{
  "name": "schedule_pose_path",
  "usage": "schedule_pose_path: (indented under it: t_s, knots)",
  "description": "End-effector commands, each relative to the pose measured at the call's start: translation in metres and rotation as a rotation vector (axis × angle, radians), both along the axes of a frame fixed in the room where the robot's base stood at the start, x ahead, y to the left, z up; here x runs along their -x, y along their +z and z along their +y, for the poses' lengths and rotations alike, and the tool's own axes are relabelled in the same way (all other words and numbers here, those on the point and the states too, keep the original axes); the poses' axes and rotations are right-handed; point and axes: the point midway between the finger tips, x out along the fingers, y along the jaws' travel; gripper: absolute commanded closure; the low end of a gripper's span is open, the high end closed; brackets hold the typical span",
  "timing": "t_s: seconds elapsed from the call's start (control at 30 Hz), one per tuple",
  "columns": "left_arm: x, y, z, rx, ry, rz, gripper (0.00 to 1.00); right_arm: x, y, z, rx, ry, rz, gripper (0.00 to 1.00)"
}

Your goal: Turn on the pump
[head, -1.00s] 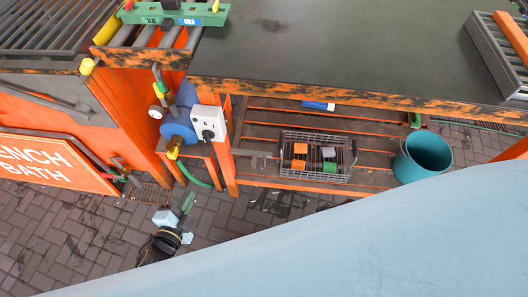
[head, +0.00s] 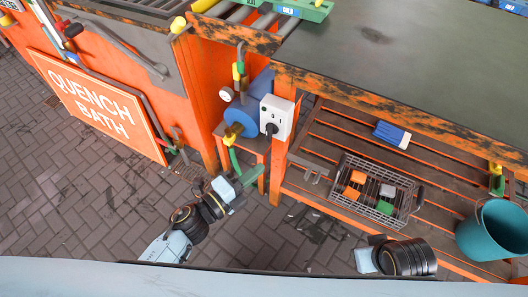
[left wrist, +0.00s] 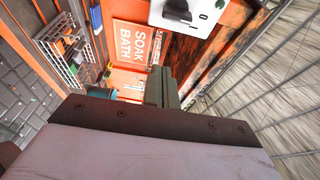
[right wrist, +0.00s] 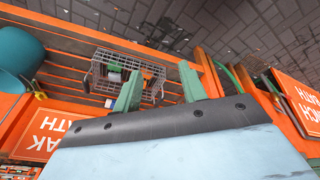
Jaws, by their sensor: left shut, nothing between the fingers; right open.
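The pump is a blue motor (head: 243,117) with brass fittings and a gauge, on a low orange stand. A white switch box (head: 281,112) with a black knob is fixed beside it. The box (left wrist: 200,27) and its knob (left wrist: 177,10) show at the top of the left wrist view; the knob's setting cannot be told. My left gripper (head: 248,178) is shut and empty, below the pump and apart from the box. Its closed fingers (left wrist: 162,88) point up toward the box. My right gripper (right wrist: 158,88) is open and empty; its fingers are not clear in the head view.
A wire basket (head: 372,190) of coloured blocks and a blue-white item (head: 392,134) lie on the slatted shelf under the bench (head: 420,70). A teal bucket (head: 492,230) stands at right. A quench bath sign (head: 92,108) is at left. The brick floor before the pump is open.

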Motion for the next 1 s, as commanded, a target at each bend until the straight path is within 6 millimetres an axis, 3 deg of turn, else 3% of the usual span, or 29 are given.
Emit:
schedule_pose_path:
  t_s: [0.27,0.5,0.73,1.0]
  knots:
    - [-0.034,0.000,-0.033,0.003,-0.001,-0.004,1.00,0.002,0.020,0.008,-0.016,-0.001,-0.015,0.58]
    - [-0.071,-0.001,-0.068,0.003,0.000,-0.001,1.00,0.008,0.050,0.015,-0.035,-0.003,-0.033,0.58]
    - [-0.083,-0.001,-0.038,-0.001,0.000,-0.001,1.00,0.012,0.063,0.017,-0.041,-0.004,-0.038,0.58]
    - [-0.086,0.000,-0.030,0.001,0.001,0.001,1.00,0.013,0.067,0.018,-0.042,-0.004,-0.039,0.58]
